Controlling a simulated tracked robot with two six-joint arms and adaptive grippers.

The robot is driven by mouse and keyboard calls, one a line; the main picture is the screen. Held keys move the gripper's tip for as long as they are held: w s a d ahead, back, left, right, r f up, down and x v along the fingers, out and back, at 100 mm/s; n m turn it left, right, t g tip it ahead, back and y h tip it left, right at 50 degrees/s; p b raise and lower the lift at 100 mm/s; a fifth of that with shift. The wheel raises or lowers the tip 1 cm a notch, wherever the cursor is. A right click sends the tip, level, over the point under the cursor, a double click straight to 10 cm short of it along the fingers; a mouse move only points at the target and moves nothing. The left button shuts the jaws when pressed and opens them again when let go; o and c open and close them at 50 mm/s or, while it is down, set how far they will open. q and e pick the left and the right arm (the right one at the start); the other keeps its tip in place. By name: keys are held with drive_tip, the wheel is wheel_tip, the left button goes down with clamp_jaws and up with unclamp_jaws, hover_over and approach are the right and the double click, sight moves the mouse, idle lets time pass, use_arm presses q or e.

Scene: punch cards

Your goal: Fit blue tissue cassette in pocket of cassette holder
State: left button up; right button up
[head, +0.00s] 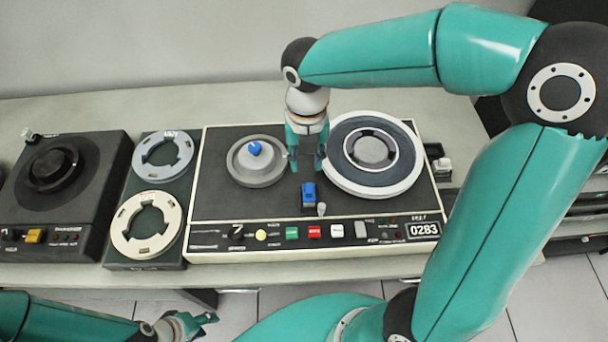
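A small blue block (308,190), the one thing here that could be the blue tissue cassette, stands on a dark deck panel (270,207). A pale small piece (322,209) is beside its base. I cannot make out a cassette holder or a pocket; the block's lower part looks dark. My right gripper (307,165) points down just behind the block, its fingers apart with nothing seen between them. My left gripper (211,319) is low at the front left, off the table; its finger gap is not clear.
A grey reel with a blue knob (255,148) is left of my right gripper, and a large white-rimmed reel (371,150) is close on its right. Buttons (314,232) line the front. Two rings (163,155) and another dark deck (80,205) stand left.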

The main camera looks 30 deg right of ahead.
sight(309, 188)
drive_tip(key=shift+s+d+f+b, duration=0.1)
drive_tip(key=shift+f+b, duration=0.2)
drive_tip(key=shift+f, duration=0.1)
drive_tip(key=shift+s+d+f+b, duration=0.1)
drive_tip(key=shift+f+b, duration=0.15)
drive_tip(key=shift+f, duration=0.1)
wheel_tip(309, 188, down, 8)
drive_tip(key=b, duration=0.6)
drive_tip(key=shift+d, duration=0.1)
clamp_jaws()
drive_tip(key=shift+r+p, duration=2.65)
drive_tip(key=shift+r, duration=0.4)
drive_tip(key=shift+f, duration=0.1)
